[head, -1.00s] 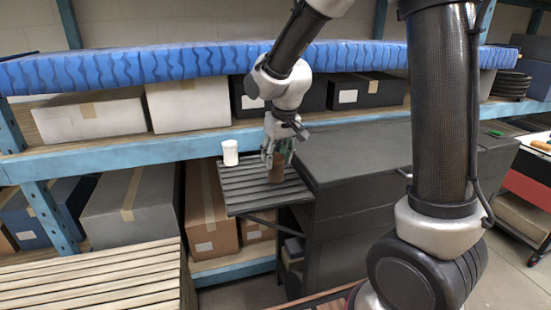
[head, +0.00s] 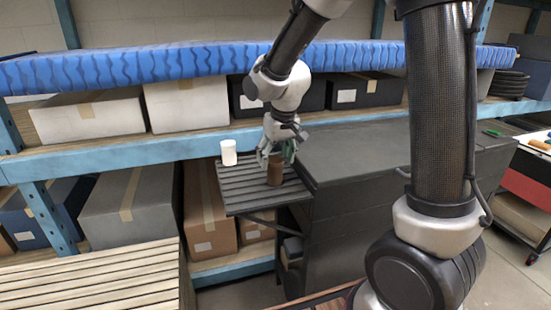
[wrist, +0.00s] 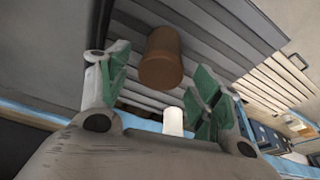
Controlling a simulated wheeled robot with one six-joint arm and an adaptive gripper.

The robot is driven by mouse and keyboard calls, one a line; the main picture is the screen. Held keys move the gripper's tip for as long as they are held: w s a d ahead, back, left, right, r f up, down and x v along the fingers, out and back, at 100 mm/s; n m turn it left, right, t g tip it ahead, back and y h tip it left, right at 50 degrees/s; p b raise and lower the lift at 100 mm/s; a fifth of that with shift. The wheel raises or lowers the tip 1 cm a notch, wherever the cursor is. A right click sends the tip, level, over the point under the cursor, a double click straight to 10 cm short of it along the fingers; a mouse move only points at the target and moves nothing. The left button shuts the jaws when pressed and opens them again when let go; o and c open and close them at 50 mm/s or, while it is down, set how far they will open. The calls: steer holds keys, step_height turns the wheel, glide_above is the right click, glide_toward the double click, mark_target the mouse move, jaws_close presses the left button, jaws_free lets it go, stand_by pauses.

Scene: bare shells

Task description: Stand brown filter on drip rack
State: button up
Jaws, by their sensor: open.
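The brown filter (head: 274,174) is a small cylinder standing upright on the dark slatted drip rack (head: 245,203), near the rack's right side. In the wrist view the brown filter (wrist: 162,58) shows ahead of the fingers, and the slats of the drip rack (wrist: 215,55) lie behind it. My gripper (head: 275,155) is just above and beside the filter. The wrist view shows my gripper (wrist: 160,88) with its green-padded fingers spread apart and nothing between the pads. A white cylinder (head: 229,153) stands at the rack's back left, and it also shows in the wrist view (wrist: 173,121).
A dark cabinet (head: 355,165) adjoins the rack on the right. A shelf with a blue wavy edge (head: 180,64) runs behind, with boxes (head: 190,103) below it. A pale slatted surface (head: 90,280) lies at front left. The rack's front left is clear.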

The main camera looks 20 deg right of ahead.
steer(key=a+v, duration=0.1)
steer(key=v, duration=1.1)
steer(key=s+d+m, duration=0.1)
steer(key=s+d, duration=0.6)
steer(key=s, duration=0.4)
steer(key=s+d+m+t, duration=0.1)
steer(key=s+d, duration=0.6)
steer(key=s, duration=0.5)
steer(key=shift+d+r+h, duration=0.3)
steer(key=shift+d+r, duration=0.05)
steer(key=shift+r, duration=0.15)
